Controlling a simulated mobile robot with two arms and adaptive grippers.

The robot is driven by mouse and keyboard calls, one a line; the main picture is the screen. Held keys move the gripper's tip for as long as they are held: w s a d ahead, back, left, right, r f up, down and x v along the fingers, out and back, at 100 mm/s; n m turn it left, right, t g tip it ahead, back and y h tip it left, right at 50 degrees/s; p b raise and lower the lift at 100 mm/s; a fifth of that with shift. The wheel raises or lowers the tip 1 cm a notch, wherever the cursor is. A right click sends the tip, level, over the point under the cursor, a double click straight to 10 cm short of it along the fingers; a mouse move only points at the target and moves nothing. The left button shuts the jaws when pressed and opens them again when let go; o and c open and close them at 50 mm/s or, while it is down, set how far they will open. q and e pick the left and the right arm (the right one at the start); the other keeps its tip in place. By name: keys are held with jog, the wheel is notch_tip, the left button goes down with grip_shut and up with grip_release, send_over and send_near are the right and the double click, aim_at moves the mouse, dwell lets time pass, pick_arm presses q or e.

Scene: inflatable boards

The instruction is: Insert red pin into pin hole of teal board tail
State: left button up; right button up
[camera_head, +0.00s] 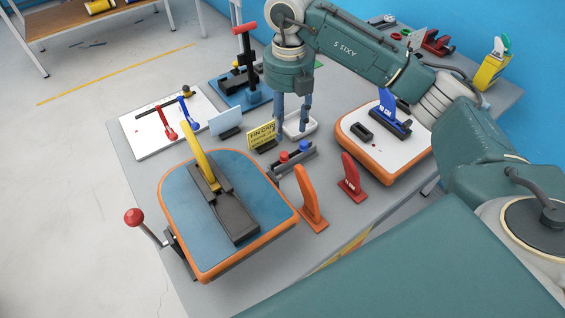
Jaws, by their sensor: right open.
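The teal board (180,186) has an orange edge and lies at the front left of the table. A yellow fin (199,155) stands in its long dark base (233,215). I cannot make out the pin hole at the tail. A red-topped pin (284,157) stands in a small dark holder (294,163) beside the board, with a blue-topped pin (303,146) next to it. My right gripper (292,122) points down, open and empty, behind the holder and apart from the pins. My left gripper is not in view.
A white dish (311,127) sits by my right fingers. A yellow sign (262,135) stands left of it. Orange (310,198) and red (350,176) fins stand at the front. A white board (396,158) with a blue fin is right. A red-knobbed lever (134,217) sticks out left.

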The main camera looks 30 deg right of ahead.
jog(key=f, duration=0.2)
send_over(284, 154)
jog(key=f, duration=0.4)
jog(key=shift+s+d+f+p, duration=0.25)
jog(key=shift+s+p, duration=0.05)
jog(key=shift+s, duration=0.05)
jog(key=f, duration=0.1)
jog(key=f+p, duration=0.1)
jog(key=f, duration=0.1)
jog(key=f+p, duration=0.1)
jog(key=shift+w+a+f, duration=0.3)
jog(key=shift+w+f, duration=0.05)
jog(key=shift+f, duration=0.5)
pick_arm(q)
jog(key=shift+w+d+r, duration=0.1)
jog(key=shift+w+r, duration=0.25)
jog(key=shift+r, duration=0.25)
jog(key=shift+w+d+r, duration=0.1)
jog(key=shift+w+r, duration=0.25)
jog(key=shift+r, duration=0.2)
pick_arm(e)
jog(key=shift+c, duration=0.3)
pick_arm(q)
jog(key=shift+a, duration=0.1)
pick_arm(e)
jog(key=c, duration=0.9)
